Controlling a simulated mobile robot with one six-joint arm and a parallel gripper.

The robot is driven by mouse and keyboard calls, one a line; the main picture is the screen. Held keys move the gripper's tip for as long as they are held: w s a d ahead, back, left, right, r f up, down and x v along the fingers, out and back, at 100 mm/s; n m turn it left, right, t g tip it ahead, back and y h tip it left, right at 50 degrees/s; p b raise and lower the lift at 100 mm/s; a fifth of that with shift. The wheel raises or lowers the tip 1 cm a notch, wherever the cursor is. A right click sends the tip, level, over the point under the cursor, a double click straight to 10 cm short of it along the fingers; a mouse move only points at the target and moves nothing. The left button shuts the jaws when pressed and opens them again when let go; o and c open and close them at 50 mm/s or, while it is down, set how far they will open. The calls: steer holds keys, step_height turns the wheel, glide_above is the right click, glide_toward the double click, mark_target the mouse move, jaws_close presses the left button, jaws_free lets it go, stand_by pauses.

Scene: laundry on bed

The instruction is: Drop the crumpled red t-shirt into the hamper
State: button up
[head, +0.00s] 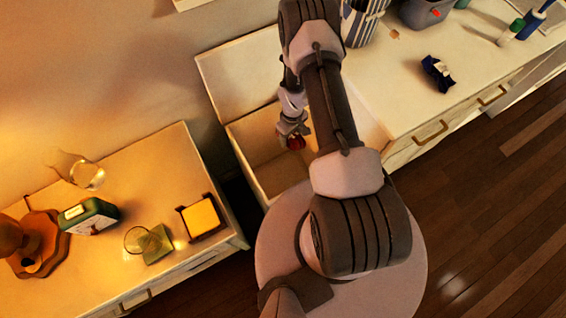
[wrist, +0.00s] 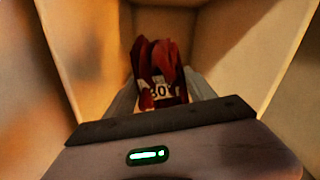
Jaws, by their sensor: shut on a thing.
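My gripper (head: 293,130) points down inside an open-topped pale box (head: 240,150), between the side table and the long cabinet. I cannot tell for sure whether this box is the hamper. The gripper is shut on the crumpled red t-shirt (wrist: 158,62), which also shows as a small dark red patch in the head view (head: 296,143). My arm hides the box's right part in the head view.
The side table (head: 95,265) at left holds a lamp (head: 30,240), a green clock (head: 90,216), a glass (head: 138,240) and a yellow block (head: 201,217). On the cabinet top (head: 400,95) are a dark blue item (head: 437,73), a striped bin (head: 361,22) and a grey container (head: 425,13).

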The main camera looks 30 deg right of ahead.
steer(key=o, duration=1.5)
steer(key=shift+f, duration=0.1)
step_height(320, 180, up, 17)
steer(key=p, duration=0.5)
steer(key=shift+r+p, duration=0.2)
steer(key=shift+p, duration=0.15)
